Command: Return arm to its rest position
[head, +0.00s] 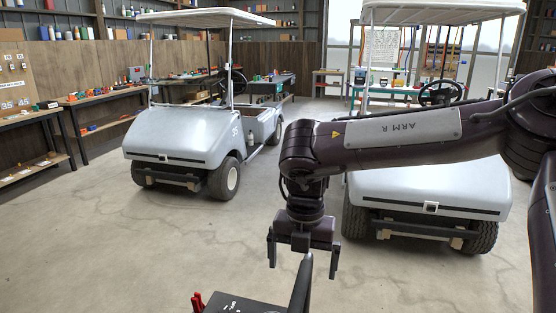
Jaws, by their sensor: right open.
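My right gripper (302,258) hangs at the end of my right arm, fingers pointing down. Its two fingers are spread apart and nothing shows between them that it holds. The arm, marked ARM R, reaches in from the right at about mid-height, in front of the right cart. The gripper is above the concrete floor, close to the dark upright part at the bottom of the view. My left gripper does not show.
A white golf cart (185,145) with a roof stands at the left. A second white cart (430,190) stands at the right, partly hidden by my arm. Benches (45,118) line the left wall. The concrete floor (110,250) at the lower left is clear.

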